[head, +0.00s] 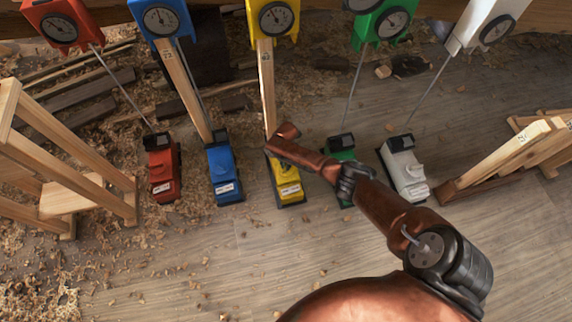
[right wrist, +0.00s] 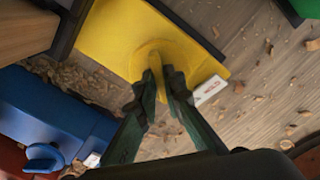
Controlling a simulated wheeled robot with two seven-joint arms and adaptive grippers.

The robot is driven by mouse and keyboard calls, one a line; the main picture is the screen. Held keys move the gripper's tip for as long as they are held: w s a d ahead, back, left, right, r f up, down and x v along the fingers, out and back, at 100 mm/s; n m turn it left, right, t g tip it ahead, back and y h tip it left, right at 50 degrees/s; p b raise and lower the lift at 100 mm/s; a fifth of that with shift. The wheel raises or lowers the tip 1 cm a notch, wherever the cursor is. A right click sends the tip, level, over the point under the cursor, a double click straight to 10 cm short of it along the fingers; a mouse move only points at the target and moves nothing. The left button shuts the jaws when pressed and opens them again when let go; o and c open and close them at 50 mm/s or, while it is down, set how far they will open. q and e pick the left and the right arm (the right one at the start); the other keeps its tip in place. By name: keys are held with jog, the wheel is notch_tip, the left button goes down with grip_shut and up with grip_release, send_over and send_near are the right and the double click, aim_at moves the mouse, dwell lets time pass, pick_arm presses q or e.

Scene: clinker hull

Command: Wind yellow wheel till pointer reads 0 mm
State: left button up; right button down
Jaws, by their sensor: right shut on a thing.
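The yellow unit (head: 290,193) stands on the floor in the middle of the row, with a wooden post rising from it to the yellow dial housing (head: 276,17). The dial face shows, but its pointer is too small to read. In the right wrist view the yellow wheel (right wrist: 146,52) sits on the yellow unit's top (right wrist: 112,28), with a raised grip. My right gripper (right wrist: 165,82) is shut on this grip, one dark finger on each side. In the head view my right arm covers part of the unit and hides the wheel. My left gripper is not in view.
The red unit (head: 163,175) and blue unit (head: 224,178) stand left of yellow; the green unit (head: 341,158), behind my arm, and white unit (head: 405,170) stand right. Wooden trestles (head: 65,165) flank the row. Shavings litter the floor; the front middle floor is mostly clear.

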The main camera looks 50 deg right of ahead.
jog(key=shift+m, duration=1.1)
jog(key=m, duration=0.4)
jog(key=shift+m, duration=0.3)
jog(key=m, duration=0.2)
jog(key=shift+m+p, duration=0.3)
jog(key=shift+m, duration=1.5)
jog(key=c, duration=2)
grip_release()
jog(key=shift+c, duration=0.2)
